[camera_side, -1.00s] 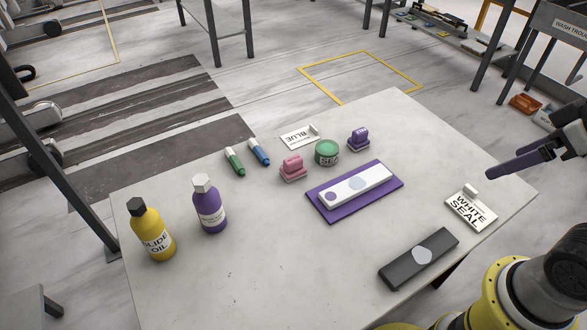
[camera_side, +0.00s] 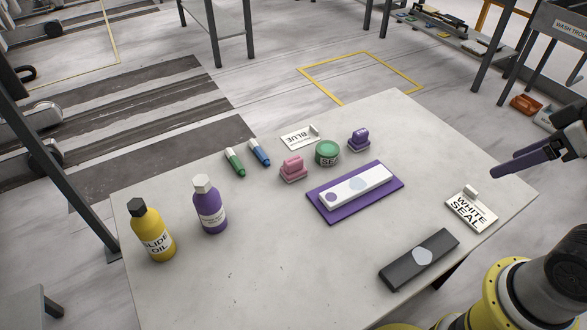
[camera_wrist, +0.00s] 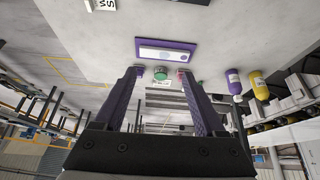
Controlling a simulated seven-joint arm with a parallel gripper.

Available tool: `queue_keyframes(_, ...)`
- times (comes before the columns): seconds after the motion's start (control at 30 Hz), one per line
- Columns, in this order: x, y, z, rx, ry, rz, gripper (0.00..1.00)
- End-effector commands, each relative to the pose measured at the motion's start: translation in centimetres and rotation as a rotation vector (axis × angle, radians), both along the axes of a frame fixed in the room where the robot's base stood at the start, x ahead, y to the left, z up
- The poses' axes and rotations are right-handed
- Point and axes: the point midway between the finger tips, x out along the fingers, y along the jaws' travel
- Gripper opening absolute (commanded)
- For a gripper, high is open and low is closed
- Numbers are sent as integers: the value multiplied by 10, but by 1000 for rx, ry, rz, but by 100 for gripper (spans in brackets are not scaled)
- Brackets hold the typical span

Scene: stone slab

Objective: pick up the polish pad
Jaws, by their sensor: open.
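I cannot tell which is the polish pad. My gripper (camera_side: 508,164) is open and empty, above the slab's right edge, well to the right of both pads. In the wrist view the gripper's purple fingers (camera_wrist: 158,75) are spread apart.
A purple mat (camera_side: 325,211) bears a white bar (camera_side: 366,186). A WHITE SEAL card (camera_side: 471,212) and dark bar (camera_side: 400,272) lie at right, a BLUE card (camera_side: 298,138) and two markers (camera_side: 235,162) behind. Yellow (camera_side: 153,232) and purple (camera_side: 210,208) bottles stand left. The slab's front is clear.

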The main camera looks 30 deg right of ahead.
Motion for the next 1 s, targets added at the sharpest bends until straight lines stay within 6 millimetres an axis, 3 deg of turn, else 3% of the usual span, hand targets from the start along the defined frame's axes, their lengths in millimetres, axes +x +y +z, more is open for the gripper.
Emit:
queue_keyframes(0.17, -1, 2, 3, -64, 5, 142, 72)
queue_keyframes(0.33, 18, 10, 39, -147, -51, 355, 72)
queue_keyframes(0.47, 47, 18, 69, -206, -69, 528, 72)
queue_keyframes(0.73, 133, 38, 112, -295, -79, 878, 72)
queue_keyframes(1.0, 236, 57, 111, -332, -86, 1180, 72)
